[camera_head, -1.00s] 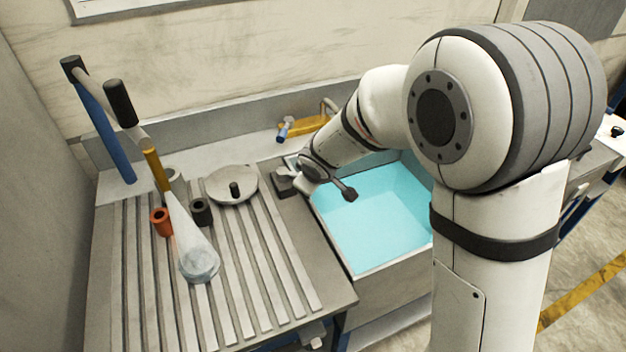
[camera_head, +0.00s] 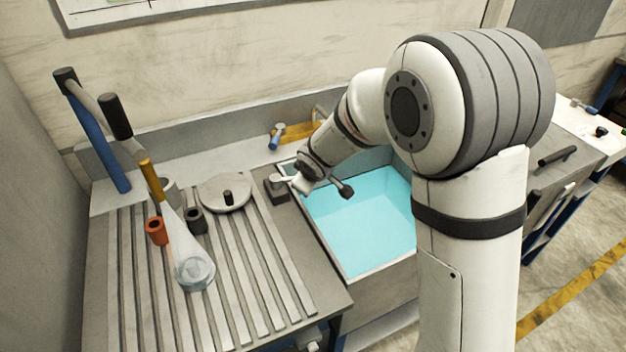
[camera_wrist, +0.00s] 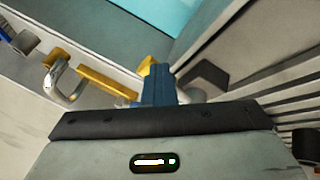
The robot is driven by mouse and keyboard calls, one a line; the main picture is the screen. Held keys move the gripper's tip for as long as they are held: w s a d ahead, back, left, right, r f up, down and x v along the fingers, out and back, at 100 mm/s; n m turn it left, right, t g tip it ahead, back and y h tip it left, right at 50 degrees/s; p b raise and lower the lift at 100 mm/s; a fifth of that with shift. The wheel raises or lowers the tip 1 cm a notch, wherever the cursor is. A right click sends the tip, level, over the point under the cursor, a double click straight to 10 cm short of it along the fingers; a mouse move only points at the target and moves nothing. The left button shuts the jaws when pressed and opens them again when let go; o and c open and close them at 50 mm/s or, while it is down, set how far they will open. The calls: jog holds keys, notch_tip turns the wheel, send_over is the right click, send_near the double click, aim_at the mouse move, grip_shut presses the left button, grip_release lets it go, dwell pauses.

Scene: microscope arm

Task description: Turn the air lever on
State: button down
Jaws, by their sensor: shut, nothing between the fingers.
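A small blue-handled lever fitting (camera_head: 277,136) stands at the back wall, left of a yellow bar, in the head view. I cannot tell whether it is on or off. In the head view my wrist hangs over the back left corner of the sink, nearer than the lever, and hides most of the fingers. A dark block (camera_head: 277,188) with a pale top piece lies just left of my wrist; it also shows in the wrist view (camera_wrist: 208,76).
The sink (camera_head: 360,268) holds teal water. A metal faucet (camera_wrist: 66,85) and yellow bar (camera_wrist: 106,84) line the back. On the ribbed drainboard (camera_head: 262,300) stand a flask (camera_head: 190,255), a round lid (camera_head: 224,193), a red cup (camera_head: 157,231) and a dark cup (camera_head: 196,220).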

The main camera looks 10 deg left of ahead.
jog(key=shift+w+r, duration=0.1)
jog(key=shift+w, duration=0.05)
jog(key=s+d+r+p, duration=0.3)
jog(key=d+r+p, duration=0.1)
jog(key=r+p, duration=0.4)
jog(key=shift+s+d, duration=0.25)
jog(key=shift+s, duration=0.05)
dwell(0.3)
